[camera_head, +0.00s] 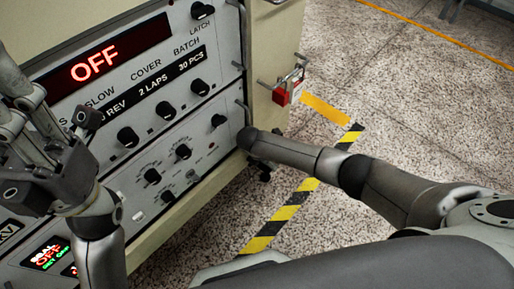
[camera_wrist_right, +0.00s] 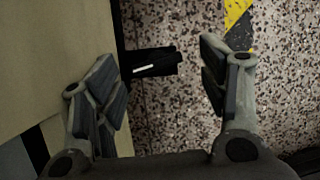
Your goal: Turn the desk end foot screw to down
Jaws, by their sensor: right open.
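In the right wrist view, my right gripper (camera_wrist_right: 159,56) is open, a finger on each side of a short black part with a white mark, which looks like the desk end foot screw (camera_wrist_right: 148,63). The part juts from the cream cabinet side into the gap, and the fingers look apart from it. I cannot tell its setting. In the head view my right arm reaches the cabinet's end; its gripper is mostly hidden there. My left gripper (camera_head: 28,135) is at the left in front of the panel; its opening is unclear.
The control panel (camera_head: 150,135) has several black knobs and a red OFF display (camera_head: 95,65). A red padlock (camera_head: 284,94) hangs on the cabinet's end. Yellow-black tape (camera_head: 285,213) runs along the speckled floor. Floor right of the cabinet (camera_head: 375,85) is clear.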

